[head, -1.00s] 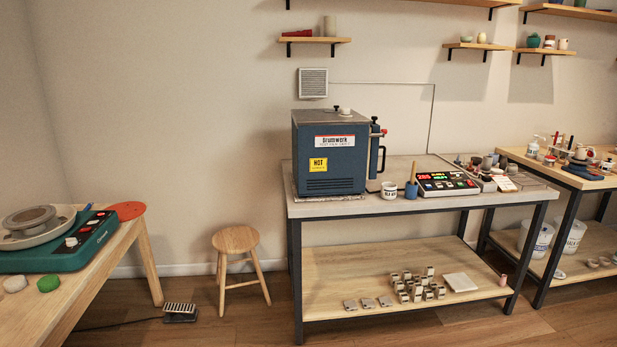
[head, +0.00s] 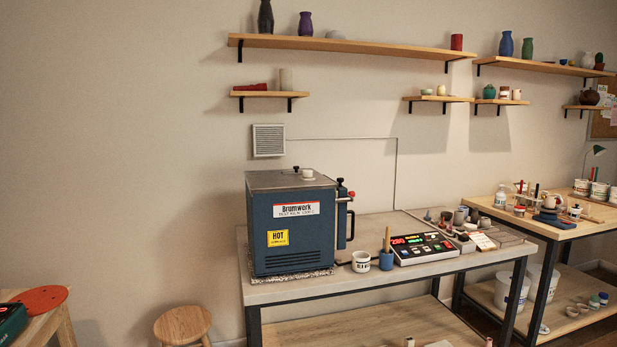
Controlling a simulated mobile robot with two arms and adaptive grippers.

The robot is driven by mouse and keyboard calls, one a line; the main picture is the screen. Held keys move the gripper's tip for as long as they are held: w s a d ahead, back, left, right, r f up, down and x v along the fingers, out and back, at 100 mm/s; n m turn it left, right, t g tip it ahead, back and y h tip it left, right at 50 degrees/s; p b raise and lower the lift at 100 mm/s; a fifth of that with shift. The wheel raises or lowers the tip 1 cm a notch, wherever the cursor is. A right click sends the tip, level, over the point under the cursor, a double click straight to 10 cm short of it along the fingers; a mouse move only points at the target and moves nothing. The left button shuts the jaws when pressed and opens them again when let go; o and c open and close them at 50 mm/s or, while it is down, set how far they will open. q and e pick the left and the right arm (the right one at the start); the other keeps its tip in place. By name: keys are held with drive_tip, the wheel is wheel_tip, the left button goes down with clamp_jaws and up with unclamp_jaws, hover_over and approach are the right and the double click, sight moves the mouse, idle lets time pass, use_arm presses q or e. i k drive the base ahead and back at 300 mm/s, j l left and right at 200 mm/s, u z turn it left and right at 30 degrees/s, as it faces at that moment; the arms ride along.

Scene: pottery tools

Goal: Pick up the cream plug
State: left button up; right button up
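Neither of my grippers is in the head view.
The kiln stands on the left of a grey-topped table (head: 356,285). A white cup (head: 361,262), a blue pot (head: 386,260) and a lit control box (head: 423,247) are to its right. A wooden stool (head: 182,325) stands at the lower left.

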sight(307, 174)
drive_tip(key=z, duration=0.5)
drive_tip(key=i+j+z, duration=0.2)
drive_tip(key=j+z, duration=0.15)
drive_tip(key=i+j+z, duration=0.1)
drive_tip(key=j+z, duration=0.65)
drive_tip(key=j, duration=0.15)
drive_tip(key=i, duration=0.05)
